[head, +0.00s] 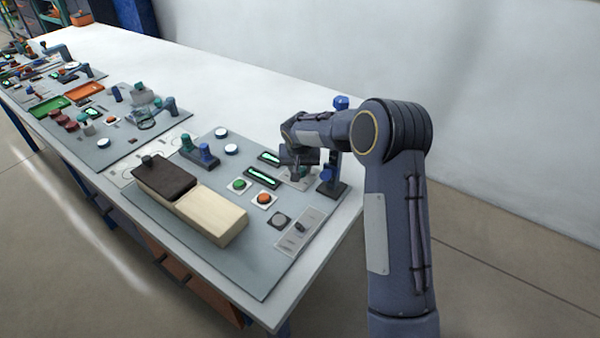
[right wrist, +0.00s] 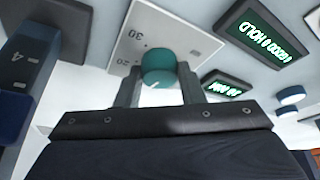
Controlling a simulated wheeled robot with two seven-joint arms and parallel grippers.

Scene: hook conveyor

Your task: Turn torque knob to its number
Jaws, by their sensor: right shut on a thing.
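The torque knob (right wrist: 158,70) is a teal round knob on a pale plate (right wrist: 178,30) marked with numbers, of which 30 and 20 are readable. A short white mark shows on the knob's near side. My right gripper (right wrist: 160,88) is shut on the knob, one finger on each side of it. In the head view my right gripper (head: 298,172) is over the far right part of the grey panel and hides most of the knob. My left gripper is not in view.
Two lit displays (head: 262,177) (head: 269,157) lie left of the gripper. A blue upright fixture (head: 330,172) stands close on its right. Green (head: 239,185) and orange (head: 264,198) buttons and a cream box (head: 210,212) are nearer. The white table behind the panel is clear.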

